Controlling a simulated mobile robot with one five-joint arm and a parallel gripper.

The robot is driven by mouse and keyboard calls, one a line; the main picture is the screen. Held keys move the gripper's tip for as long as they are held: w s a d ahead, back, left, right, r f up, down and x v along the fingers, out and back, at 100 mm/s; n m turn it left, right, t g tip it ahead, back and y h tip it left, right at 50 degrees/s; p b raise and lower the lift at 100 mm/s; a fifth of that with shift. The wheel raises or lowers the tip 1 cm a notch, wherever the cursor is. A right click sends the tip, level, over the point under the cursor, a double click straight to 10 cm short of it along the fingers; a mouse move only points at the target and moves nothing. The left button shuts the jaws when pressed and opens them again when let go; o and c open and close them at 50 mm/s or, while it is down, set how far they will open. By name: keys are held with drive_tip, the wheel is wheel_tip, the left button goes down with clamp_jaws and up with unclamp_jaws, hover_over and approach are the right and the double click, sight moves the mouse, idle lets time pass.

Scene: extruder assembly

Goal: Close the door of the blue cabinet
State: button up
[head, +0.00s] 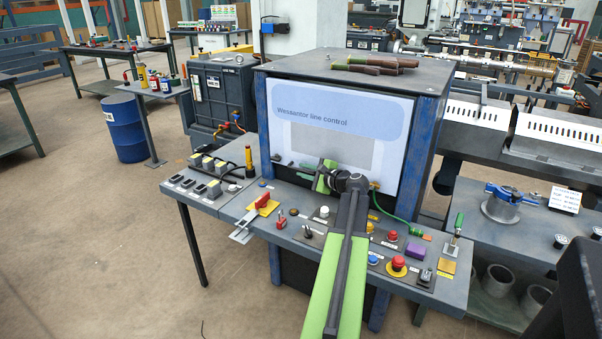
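A sloped console of controls juts out below the panel. I cannot make out a separate door leaf or tell how far it stands open. My green and black arm reaches up from the bottom over the console. My gripper (322,179), with green parts, is in front of the panel's lower part. Whether it touches the panel is unclear. The arm hides part of the console and the panel's lower edge.
The console carries a red button (398,264), a yellow-and-black lever (249,161) and a green-handled lever (457,227). A workbench (501,233) stands at right, a blue drum (126,131) at left. The left floor is open.

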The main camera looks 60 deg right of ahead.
drive_tip(key=p+v, duration=0.3)
drive_tip(key=v, duration=1.4)
drive_tip(key=shift+s+p, duration=0.2)
drive_tip(key=shift+p, duration=0.2)
drive_tip(key=shift+w+a+f, duration=0.1)
drive_tip(key=shift+a, duration=0.05)
